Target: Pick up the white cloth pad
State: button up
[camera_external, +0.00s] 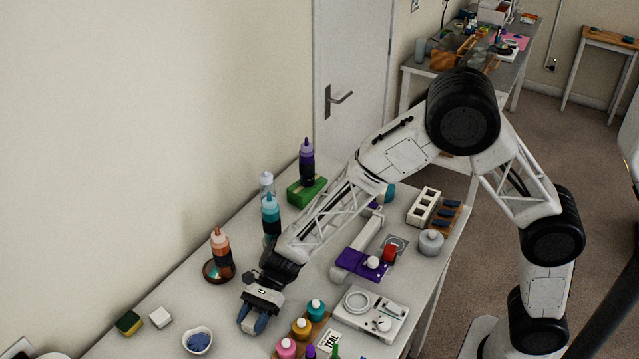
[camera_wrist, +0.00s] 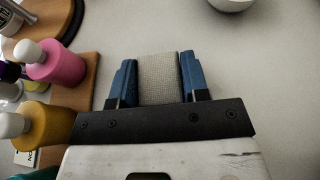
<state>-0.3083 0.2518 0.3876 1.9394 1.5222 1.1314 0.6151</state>
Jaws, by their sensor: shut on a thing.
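My gripper (camera_external: 252,322) is low over the near part of the white table, between the heart-shaped bowl and the paint bottles. In the wrist view its two blue fingers (camera_wrist: 158,80) are shut on a pale grey-white woven pad (camera_wrist: 158,78), which I take to be the white cloth pad. The pad fills the gap between the fingers. In the external view the gripper hides the pad. I cannot tell whether the pad touches the table.
Pink (camera_external: 286,348) and yellow (camera_external: 301,328) bottles stand close to the right of my gripper. A heart-shaped bowl (camera_external: 197,343) with blue contents is to its left. A white block (camera_external: 160,317) and a sponge (camera_external: 129,323) lie farther left. An orange bottle (camera_external: 221,246) stands behind.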

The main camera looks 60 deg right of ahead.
aim_at(251, 319)
notch_tip(251, 319, up, 18)
jog(key=shift+f, duration=0.15)
dwell(0.5)
